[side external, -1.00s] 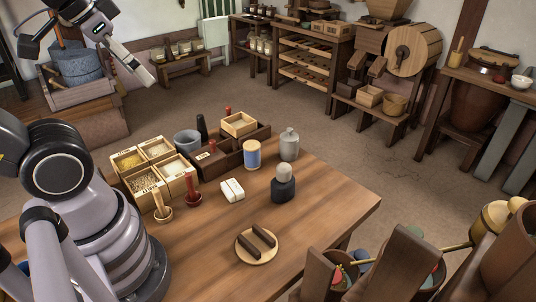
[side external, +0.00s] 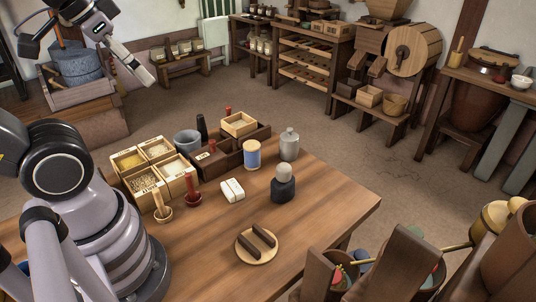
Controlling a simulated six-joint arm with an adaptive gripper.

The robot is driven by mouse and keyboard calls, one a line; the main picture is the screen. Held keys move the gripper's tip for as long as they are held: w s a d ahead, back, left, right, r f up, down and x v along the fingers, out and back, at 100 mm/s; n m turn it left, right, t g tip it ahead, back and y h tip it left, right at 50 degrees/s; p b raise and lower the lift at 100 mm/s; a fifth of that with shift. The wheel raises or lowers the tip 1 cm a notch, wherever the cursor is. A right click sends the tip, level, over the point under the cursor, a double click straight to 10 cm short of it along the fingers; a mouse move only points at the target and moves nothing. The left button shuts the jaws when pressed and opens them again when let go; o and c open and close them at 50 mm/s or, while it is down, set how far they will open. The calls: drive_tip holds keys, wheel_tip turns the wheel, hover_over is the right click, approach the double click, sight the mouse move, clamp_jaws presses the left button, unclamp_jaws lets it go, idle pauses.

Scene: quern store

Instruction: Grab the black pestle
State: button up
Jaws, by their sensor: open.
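The black pestle (side external: 202,127) stands upright just behind and right of a grey mortar (side external: 187,141) on the wooden table; its lower end is hidden, so I cannot tell what it rests in. My gripper (side external: 151,86) is open and empty, high at the upper left, well above and apart from the pestle. A red pestle (side external: 192,188) and a pale wooden pestle (side external: 157,197) stand upright in small holders nearer the table's front.
Open boxes of grain (side external: 143,181) flank the mortar's left. A dark wooden box (side external: 212,164), a blue jar (side external: 252,155), a grey bottle (side external: 289,144), a dark jar (side external: 283,188) and a white block (side external: 232,190) stand around.

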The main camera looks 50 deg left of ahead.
drive_tip(key=w+a+f+m+g+y, duration=0.45)
drive_tip(key=w+a, duration=0.35)
drive_tip(key=w, duration=0.2)
drive_tip(key=w+a+f+m+g+y, duration=0.3)
drive_tip(key=w+a+f+m, duration=0.15)
drive_tip(key=w+a, duration=0.5)
drive_tip(key=m+y, duration=0.5)
drive_tip(key=m, duration=0.2)
approach(201, 116)
drive_tip(key=shift+g, duration=0.25)
drive_tip(key=x, duration=0.5)
drive_tip(key=shift+w+f, duration=0.1)
drive_tip(key=shift+x, duration=2.85)
drive_tip(key=shift+w, duration=0.1)
clamp_jaws()
